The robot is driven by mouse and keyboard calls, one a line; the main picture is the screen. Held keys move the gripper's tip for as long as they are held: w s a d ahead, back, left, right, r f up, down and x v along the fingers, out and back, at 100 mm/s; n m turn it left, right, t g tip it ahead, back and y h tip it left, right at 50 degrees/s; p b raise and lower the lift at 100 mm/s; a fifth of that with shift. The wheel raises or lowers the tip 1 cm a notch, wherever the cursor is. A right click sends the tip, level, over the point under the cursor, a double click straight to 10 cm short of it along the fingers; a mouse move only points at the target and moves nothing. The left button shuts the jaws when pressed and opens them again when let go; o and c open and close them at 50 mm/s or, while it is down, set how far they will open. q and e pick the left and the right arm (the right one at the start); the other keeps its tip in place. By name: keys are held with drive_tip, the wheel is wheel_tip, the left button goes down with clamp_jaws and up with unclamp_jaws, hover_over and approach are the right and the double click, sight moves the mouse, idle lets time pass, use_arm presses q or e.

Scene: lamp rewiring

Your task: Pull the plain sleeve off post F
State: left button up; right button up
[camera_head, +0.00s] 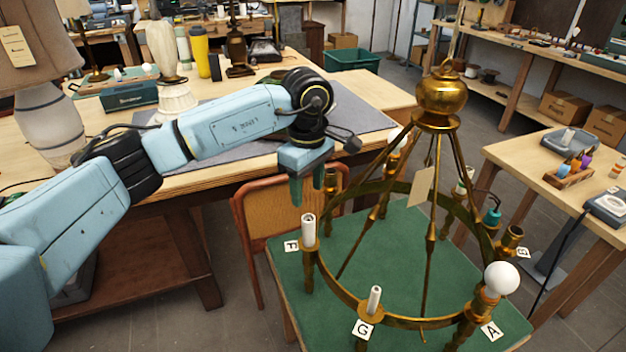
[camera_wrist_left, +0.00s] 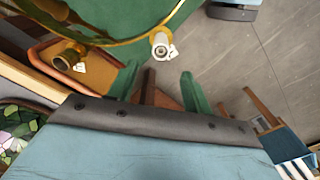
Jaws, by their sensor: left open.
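The brass ring chandelier (camera_head: 340,285) stands on a green mat (camera_head: 400,240). Post F, beside the tag F (camera_head: 291,246), carries a white upright sleeve (camera_head: 308,230) at the ring's left. In the left wrist view this sleeve (camera_wrist_left: 160,45) shows nearly end-on, beyond the fingertips and roughly in line with the gap between them. My left gripper (camera_head: 307,195) is open and empty, pointing down, above and behind the sleeve and apart from it. Its fingers also show in the wrist view (camera_wrist_left: 160,80). My right gripper is in neither view.
Post G has a shorter white sleeve (camera_head: 375,300); post A has a round white bulb (camera_head: 502,279). A bare brass cup (camera_wrist_left: 70,55) shows left in the wrist view. A paper tag (camera_head: 420,188) hangs inside the frame. A chair (camera_head: 265,215) stands behind; side table (camera_head: 555,195) at right.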

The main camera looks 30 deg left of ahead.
sight(309, 230)
use_arm(q)
wheel_tip(309, 230, down, 12)
drive_tip(key=shift+s+d+r, duration=0.1)
drive_tip(key=shift+r, duration=0.1)
drive_tip(key=shift+f, duration=0.6)
drive_tip(key=shift+c, duration=0.4)
drive_tip(key=c, duration=1)
drive_tip(key=shift+o, duration=0.2)
drive_tip(key=shift+r, duration=0.15)
drive_tip(key=shift+r+p, duration=3.1)
drive_tip(key=shift+r, duration=1.8)
